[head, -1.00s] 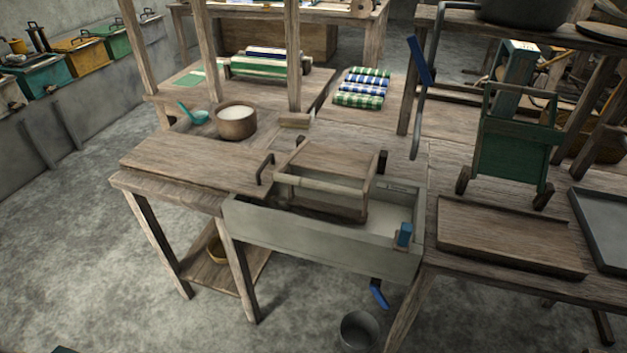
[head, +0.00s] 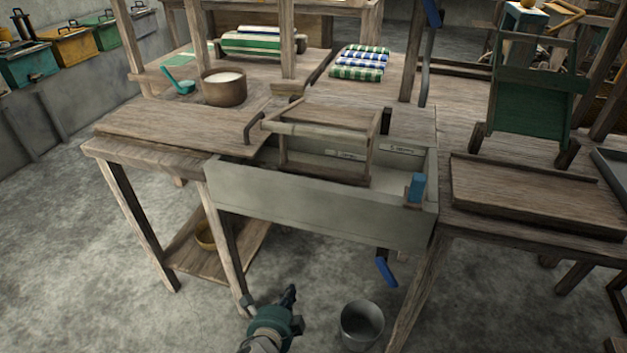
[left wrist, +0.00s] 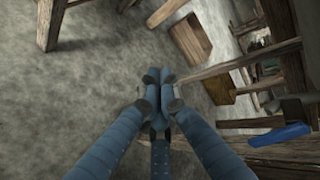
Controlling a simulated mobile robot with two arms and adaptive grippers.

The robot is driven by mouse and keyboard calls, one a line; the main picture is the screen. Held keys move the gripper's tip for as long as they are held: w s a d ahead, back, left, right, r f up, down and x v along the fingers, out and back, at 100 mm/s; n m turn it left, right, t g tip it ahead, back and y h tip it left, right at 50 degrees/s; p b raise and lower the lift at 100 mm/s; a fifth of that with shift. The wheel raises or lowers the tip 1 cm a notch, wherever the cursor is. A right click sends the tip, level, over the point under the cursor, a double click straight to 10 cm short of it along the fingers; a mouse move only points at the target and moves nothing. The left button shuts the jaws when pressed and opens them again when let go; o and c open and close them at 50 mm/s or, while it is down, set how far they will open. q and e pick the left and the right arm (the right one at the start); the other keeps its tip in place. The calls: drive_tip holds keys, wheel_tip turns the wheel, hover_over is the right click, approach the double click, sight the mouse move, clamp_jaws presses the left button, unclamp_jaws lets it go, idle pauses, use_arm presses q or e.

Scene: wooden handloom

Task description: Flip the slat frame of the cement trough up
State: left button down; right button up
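The cement trough (head: 320,208) is a long grey box set between wooden tables in the head view. The wooden slat frame (head: 326,132) sits over the trough's left and middle part, with a pale round bar along its front and side posts reaching down into the trough. The trough's right end is uncovered. My left gripper (head: 269,298) is low in front of the trough, well below the frame and apart from it. In the left wrist view its blue fingers (left wrist: 158,78) come together at the tips with nothing visible between them. My right gripper is in neither view.
A blue block (head: 417,187) is at the trough's right end, and a blue lever (head: 386,270) hangs below it. A grey bucket (head: 362,324) stands on the floor right of my gripper. A wooden board with a dark handle (head: 178,131) lies left of the trough.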

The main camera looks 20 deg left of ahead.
use_arm(q)
drive_tip(key=w+r+m+t+b, duration=0.1)
drive_tip(key=r+m+t+b, duration=0.1)
drive_tip(key=r, duration=0.5)
drive_tip(key=w+a+r+m+t+y+b, duration=0.1)
drive_tip(key=r+m+t+b, duration=0.1)
drive_tip(key=r, duration=0.5)
drive_tip(key=w+r+m+t+y+b, duration=0.1)
drive_tip(key=r+m+t+b, duration=0.1)
drive_tip(key=r, duration=0.5)
drive_tip(key=shift+w+a+m, duration=0.25)
drive_tip(key=shift+w+m, duration=0.05)
drive_tip(key=shift+w, duration=0.05)
drive_tip(key=s+d+r+m+t+h+b, duration=0.1)
drive_tip(key=d+r+m+t, duration=0.1)
drive_tip(key=r+m, duration=0.3)
drive_tip(key=d+r+m+t+h+b, duration=0.1)
drive_tip(key=d+r+m+t+h, duration=0.1)
drive_tip(key=r+m, duration=0.4)
drive_tip(key=shift+s+d+r+t, duration=0.35)
drive_tip(key=shift+d+r, duration=0.1)
drive_tip(key=shift+r, duration=0.5)
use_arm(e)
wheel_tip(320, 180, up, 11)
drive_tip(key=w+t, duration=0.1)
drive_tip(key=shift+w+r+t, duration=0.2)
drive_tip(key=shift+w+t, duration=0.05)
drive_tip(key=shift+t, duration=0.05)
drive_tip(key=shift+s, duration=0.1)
